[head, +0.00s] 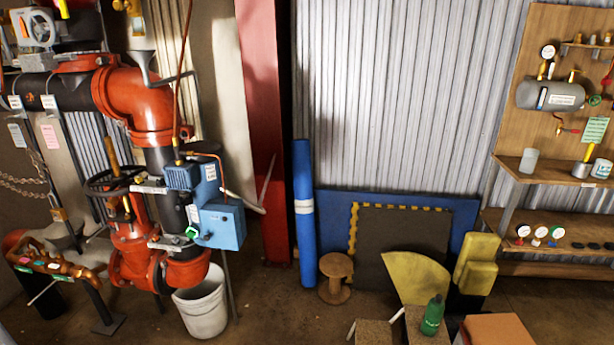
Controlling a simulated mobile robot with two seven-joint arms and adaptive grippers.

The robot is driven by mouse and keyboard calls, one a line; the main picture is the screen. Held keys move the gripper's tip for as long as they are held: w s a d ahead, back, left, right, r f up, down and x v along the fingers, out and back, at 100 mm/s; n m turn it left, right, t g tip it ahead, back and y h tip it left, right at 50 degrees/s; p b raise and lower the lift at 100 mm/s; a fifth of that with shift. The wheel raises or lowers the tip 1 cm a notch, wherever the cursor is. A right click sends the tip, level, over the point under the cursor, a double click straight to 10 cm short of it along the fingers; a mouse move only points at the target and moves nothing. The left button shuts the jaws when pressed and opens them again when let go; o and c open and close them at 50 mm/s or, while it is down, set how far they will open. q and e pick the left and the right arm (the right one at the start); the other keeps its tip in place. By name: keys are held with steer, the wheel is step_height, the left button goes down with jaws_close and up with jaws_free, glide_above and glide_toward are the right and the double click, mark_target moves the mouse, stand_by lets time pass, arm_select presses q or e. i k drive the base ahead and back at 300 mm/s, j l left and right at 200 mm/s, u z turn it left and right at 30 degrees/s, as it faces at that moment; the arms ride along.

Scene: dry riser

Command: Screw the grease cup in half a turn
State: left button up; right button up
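I cannot single out the grease cup with certainty; at this size the small fittings are hard to tell apart. A red pipe and valve assembly (140,95) stands at the left, with a blue motor unit (183,178) and a blue box (220,224) mounted on it. A dark handwheel (112,180) with a brass-coloured stem sits on its left side. A brass-coloured fitting (133,8) shows at the top edge above a grey funnel (146,68). Neither of my grippers shows in the head view.
A white bucket (202,305) stands below the valve. A wooden shelf board (500,75) with gauges and jars is at the right. A blue roll (303,215), a wooden spool (335,278) and a green bottle (432,316) stand between. Some floor beside the bucket is clear.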

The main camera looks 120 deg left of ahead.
mark_target(113, 203)
steer(key=k+j+z, duration=0.2)
steer(key=z, duration=0.15)
steer(key=k+j+z, duration=0.1)
steer(key=k+z, duration=0.25)
steer(key=k+u, duration=0.2)
steer(key=u, duration=0.2)
steer(key=k+u, duration=0.25)
steer(key=u, duration=0.15)
steer(key=k+j+u, duration=0.1)
steer(key=u, duration=0.25)
steer(key=k+u, duration=0.1)
steer(key=u, duration=0.7)
steer(key=k+j+u, duration=0.1)
steer(key=u, duration=0.25)
steer(key=k+j+u, duration=0.1)
steer(key=u, duration=0.3)
